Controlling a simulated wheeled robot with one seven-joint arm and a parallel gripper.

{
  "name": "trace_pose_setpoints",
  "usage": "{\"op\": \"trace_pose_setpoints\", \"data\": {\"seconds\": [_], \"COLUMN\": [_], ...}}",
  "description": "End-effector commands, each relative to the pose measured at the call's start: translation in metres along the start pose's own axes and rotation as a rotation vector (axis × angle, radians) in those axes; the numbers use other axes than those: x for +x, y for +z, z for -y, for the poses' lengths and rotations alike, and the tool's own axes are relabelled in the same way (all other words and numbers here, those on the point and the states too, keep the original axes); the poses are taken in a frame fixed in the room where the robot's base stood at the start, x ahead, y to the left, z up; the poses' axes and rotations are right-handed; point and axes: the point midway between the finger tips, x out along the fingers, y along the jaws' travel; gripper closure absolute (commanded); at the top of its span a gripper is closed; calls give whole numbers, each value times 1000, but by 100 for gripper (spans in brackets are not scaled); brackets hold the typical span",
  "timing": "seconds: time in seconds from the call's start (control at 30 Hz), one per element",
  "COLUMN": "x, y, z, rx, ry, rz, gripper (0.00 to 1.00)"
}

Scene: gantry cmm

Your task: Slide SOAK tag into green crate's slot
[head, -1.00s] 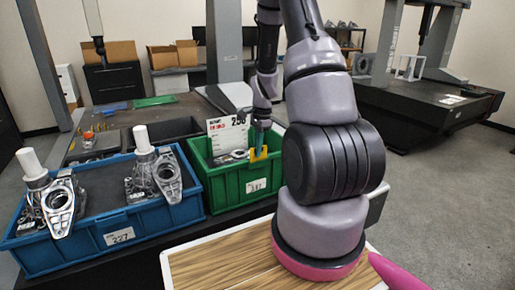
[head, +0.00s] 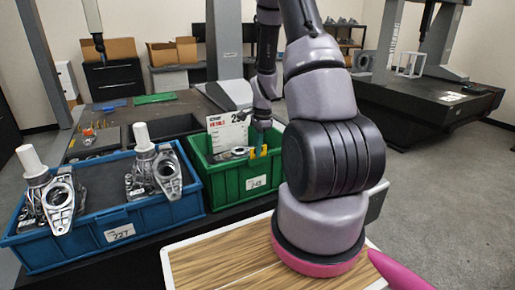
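The SOAK tag (head: 228,134) is a white card with black and red print and a large number; its small wording is hard to read. It stands upright, slightly tilted, above the back left of the green crate (head: 225,187). My gripper (head: 262,128) is at the tag's right edge, appearing shut on it, though the fingertips are small and part of that edge is hidden by my arm. A yellow U-shaped piece (head: 259,152), which looks like the slot, is at the crate's right side, just below my gripper. The tag is outside it.
Grey metal parts lie in the green crate. A blue crate (head: 120,232) with two metal castings stands left of it. A wood-topped surface (head: 220,262) is in front. Behind are a dark table with a green mat (head: 155,98) and grey gantry posts.

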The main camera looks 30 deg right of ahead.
Motion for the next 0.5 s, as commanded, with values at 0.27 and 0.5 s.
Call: {"op": "trace_pose_setpoints", "data": {"seconds": [0.27, 0.5], "x": [2, 2], "y": [0, 0], "z": [0, 0], "rx": [0, -1], "ry": [0, 0], "rz": [0, 0], "gripper": [100, 68]}}
